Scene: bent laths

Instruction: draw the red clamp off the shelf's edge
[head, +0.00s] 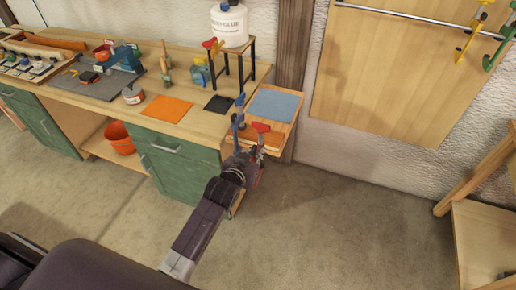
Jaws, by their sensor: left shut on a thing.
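The red clamp (261,127) is at the front edge of the small wooden shelf (276,138) at the right end of the bench. Its red top shows above the shelf's edge; its lower part is largely hidden by my left gripper (258,156). The left gripper has come in from below and in front, and is shut on the red clamp. The clamp still appears to be at the edge. A blue clamp (239,112) stands upright at the same shelf's left side, close to the gripper. My right gripper is out of view.
A blue cloth (274,105) lies on the shelf. The bench (205,122) to the left carries an orange mat (167,109), a tin (132,95) and a stand with a white glue container (229,24). The floor (340,225) to the right is clear up to a wooden rack (485,225).

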